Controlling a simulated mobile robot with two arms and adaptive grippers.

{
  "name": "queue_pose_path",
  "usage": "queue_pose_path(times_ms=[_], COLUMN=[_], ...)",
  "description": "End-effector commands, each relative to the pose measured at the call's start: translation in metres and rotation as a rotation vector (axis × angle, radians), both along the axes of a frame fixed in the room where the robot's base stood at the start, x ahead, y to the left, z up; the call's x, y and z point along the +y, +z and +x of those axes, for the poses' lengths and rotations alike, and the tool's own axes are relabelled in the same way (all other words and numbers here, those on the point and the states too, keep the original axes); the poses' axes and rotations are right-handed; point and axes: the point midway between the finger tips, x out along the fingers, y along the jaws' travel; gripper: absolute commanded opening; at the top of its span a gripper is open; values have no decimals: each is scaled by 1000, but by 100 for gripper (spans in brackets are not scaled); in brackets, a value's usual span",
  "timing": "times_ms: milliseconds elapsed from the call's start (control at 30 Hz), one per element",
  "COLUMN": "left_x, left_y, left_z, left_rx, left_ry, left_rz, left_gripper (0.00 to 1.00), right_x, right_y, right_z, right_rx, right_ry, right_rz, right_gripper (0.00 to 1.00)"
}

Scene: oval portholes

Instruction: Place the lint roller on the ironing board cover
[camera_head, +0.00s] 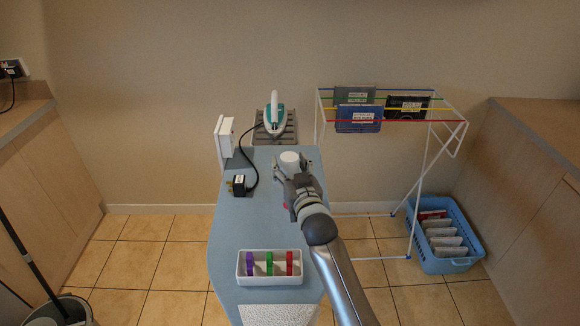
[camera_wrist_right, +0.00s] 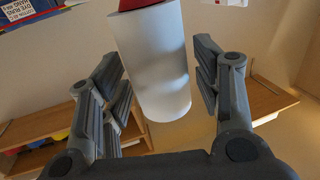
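The lint roller has a white cylinder (camera_head: 290,160) with a red handle end; in the head view it stands up above the ironing board. In the right wrist view the white roller (camera_wrist_right: 158,70) lies between my fingers, with red at the top edge. My right gripper (camera_head: 293,168) is around the roller, its fingers spread, with a narrow gap showing on one side. Part of the roller is hidden behind the gripper. The ironing board cover (camera_head: 235,225) is the pale blue surface under my right arm. My left gripper is out of view.
A white tray (camera_head: 269,281) with purple, green and red items sits at the board's near end. An iron (camera_head: 274,117) rests at the far end. A black plug (camera_head: 239,186) lies on the left. A drying rack (camera_head: 425,140) and blue basket (camera_head: 425,262) stand right.

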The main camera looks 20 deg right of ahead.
Motion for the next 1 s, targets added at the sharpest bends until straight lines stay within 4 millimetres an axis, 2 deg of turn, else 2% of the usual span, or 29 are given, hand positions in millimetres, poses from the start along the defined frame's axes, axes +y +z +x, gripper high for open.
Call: queue_pose_path(times_ms=[367, 467, 1000], left_x=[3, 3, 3], left_y=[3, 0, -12], left_z=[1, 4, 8], left_rx=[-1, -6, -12], left_ry=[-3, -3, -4], left_rz=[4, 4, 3], left_gripper=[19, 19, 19], right_x=[0, 0, 2], right_y=[6, 2, 2], right_z=[0, -8, -94], right_rx=[-1, -1, 1], right_ry=[0, 0, 0], right_rz=[-1, 0, 0], right_gripper=[62, 62, 62])
